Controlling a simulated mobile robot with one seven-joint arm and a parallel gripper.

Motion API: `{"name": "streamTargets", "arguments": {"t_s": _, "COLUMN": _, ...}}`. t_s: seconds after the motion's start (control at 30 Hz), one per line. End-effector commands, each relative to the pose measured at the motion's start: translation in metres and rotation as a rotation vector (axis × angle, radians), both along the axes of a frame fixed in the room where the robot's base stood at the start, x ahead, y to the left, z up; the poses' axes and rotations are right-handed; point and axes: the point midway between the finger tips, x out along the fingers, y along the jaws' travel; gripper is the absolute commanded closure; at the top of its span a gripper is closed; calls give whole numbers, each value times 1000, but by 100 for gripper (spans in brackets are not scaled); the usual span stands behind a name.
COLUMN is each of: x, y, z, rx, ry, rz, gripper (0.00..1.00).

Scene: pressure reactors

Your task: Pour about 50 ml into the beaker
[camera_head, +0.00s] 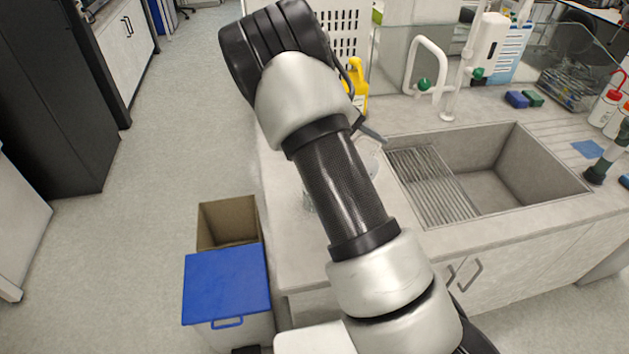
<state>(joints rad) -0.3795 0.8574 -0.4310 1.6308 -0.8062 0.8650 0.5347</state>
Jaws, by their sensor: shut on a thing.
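My arm crosses the middle of the view and hides most of my gripper (369,131). Only a small dark grey part of it shows to the right of the forearm, above the counter. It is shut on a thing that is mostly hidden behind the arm. Clear glass (375,158) shows faintly just below that part; I cannot tell if this is the held thing. More clear glass (309,198) shows at the left edge of the forearm, low on the counter. I cannot tell which is the beaker, and no liquid level can be seen.
A sink (545,160) with a ribbed drainer lies to the right. A yellow object (357,86) and a white perforated rack (343,30) stand behind the arm. A white tap (428,62) rises behind the sink. A blue-lidded bin (226,285) and an open box (228,222) stand on the floor.

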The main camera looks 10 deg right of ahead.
Motion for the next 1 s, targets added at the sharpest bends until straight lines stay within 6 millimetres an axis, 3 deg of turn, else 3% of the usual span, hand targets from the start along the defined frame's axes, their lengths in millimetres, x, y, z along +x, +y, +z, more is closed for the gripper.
{"name": "streamTargets", "arguments": {"t_s": 1.0, "x": 0, "y": 4, "z": 4, "rx": -23, "ry": -2, "rz": 1, "gripper": 100}}
